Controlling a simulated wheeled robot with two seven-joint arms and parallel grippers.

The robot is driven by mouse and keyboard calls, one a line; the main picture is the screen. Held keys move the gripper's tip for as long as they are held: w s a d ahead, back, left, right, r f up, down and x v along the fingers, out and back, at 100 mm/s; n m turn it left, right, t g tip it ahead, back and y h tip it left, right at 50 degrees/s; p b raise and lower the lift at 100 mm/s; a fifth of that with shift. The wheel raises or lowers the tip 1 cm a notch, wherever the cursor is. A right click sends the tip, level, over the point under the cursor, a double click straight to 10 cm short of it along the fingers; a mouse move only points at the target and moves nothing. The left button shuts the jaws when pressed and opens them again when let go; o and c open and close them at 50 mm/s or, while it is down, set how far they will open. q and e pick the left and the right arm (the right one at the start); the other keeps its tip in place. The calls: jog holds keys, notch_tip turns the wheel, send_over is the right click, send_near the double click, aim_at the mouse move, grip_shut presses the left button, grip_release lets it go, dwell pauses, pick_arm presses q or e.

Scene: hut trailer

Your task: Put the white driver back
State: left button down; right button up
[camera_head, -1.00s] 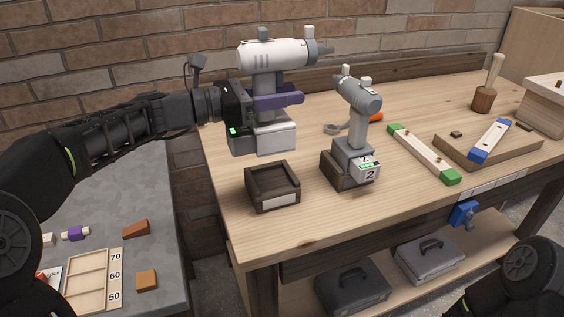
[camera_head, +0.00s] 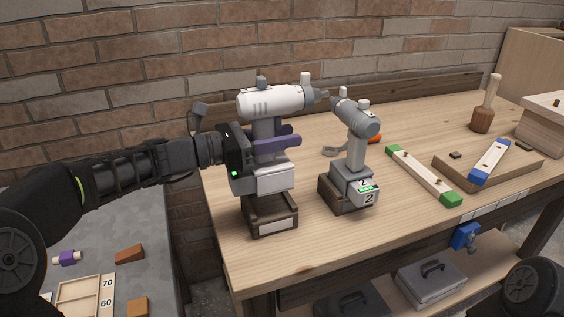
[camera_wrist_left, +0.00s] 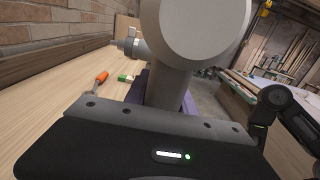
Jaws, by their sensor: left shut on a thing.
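The white driver (camera_head: 272,101) is upright in my left gripper (camera_head: 272,143), whose purple fingers are shut around its grey handle. The driver also fills the upper middle of the left wrist view (camera_wrist_left: 196,30). Its grey base block (camera_head: 276,179) is right above an open dark wooden box (camera_head: 272,227) with a blank white label. I cannot tell whether the base touches the box rim. A grey driver (camera_head: 357,118) stands in another wooden box (camera_head: 334,194) to the right, marked 2. My right gripper is not in view; only part of my right arm shows at lower right.
The grey driver stands close on the right. Beyond it lie an orange-handled tool (camera_head: 375,138), a green-ended bar (camera_head: 424,174), a wooden tray (camera_head: 446,171) with a blue-ended bar, and a mallet (camera_head: 482,121). The bench front (camera_head: 300,255) is clear. A brick wall (camera_head: 130,90) stands behind.

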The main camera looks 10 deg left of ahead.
aim_at(283, 157)
pick_arm(q)
jog(key=shift+r, duration=0.15)
jog(key=shift+f, duration=2.5)
jog(key=shift+b, duration=0.3)
jog(key=shift+f, duration=0.45)
jog(key=shift+f+b, duration=0.1)
jog(key=shift+b, duration=0.2)
jog(key=c, duration=1)
grip_release()
jog(key=shift+f, duration=0.1)
jog(key=shift+c, duration=0.2)
jog(key=shift+s, duration=0.1)
